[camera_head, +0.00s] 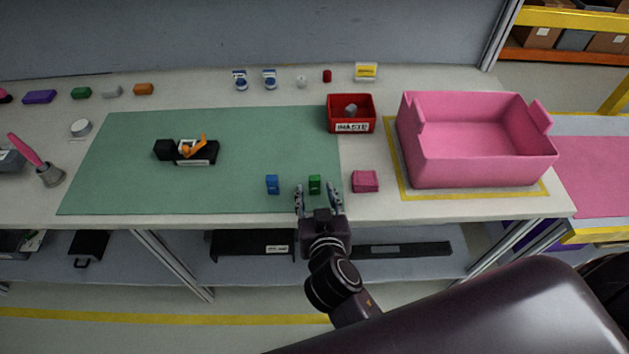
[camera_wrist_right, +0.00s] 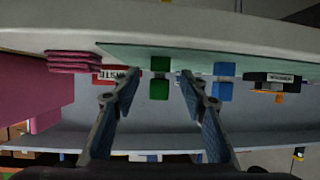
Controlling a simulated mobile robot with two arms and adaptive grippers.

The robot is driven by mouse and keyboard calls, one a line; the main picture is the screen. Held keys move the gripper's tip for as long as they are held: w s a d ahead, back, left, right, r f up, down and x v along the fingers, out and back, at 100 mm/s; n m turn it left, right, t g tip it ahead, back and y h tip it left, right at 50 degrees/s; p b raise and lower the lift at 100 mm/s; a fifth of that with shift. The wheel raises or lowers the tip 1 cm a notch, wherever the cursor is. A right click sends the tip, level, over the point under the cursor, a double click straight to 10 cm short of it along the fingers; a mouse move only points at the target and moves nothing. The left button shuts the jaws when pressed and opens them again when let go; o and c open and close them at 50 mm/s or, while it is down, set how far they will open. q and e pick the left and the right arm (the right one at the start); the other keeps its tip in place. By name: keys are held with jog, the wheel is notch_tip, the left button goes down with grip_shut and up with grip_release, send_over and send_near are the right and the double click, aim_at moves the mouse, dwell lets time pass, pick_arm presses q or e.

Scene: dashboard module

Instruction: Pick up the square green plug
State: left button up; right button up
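The square green plug (camera_head: 315,184) stands on the green mat near its front right corner. It also shows in the right wrist view (camera_wrist_right: 159,78), upside down, between the two fingers. My right gripper (camera_head: 317,192) is open, with one finger to each side of the plug. I see gaps between the fingers and the plug in the wrist view, and no contact shows. A blue plug (camera_head: 272,184) stands just left of the green one, outside the fingers; it also shows in the wrist view (camera_wrist_right: 223,80). My left gripper is not in view.
A red waste bin (camera_head: 350,114) and a large pink crate (camera_head: 478,170) stand further right. A black module with an orange part (camera_head: 190,150) sits on the green mat (camera_head: 130,190). The mat's middle is clear.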

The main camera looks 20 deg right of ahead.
aim_at(315, 188)
jog(key=shift+p+x, duration=0.4)
jog(key=shift+x, duration=1.55)
jog(key=shift+c, duration=0.4)
jog(key=c, duration=1)
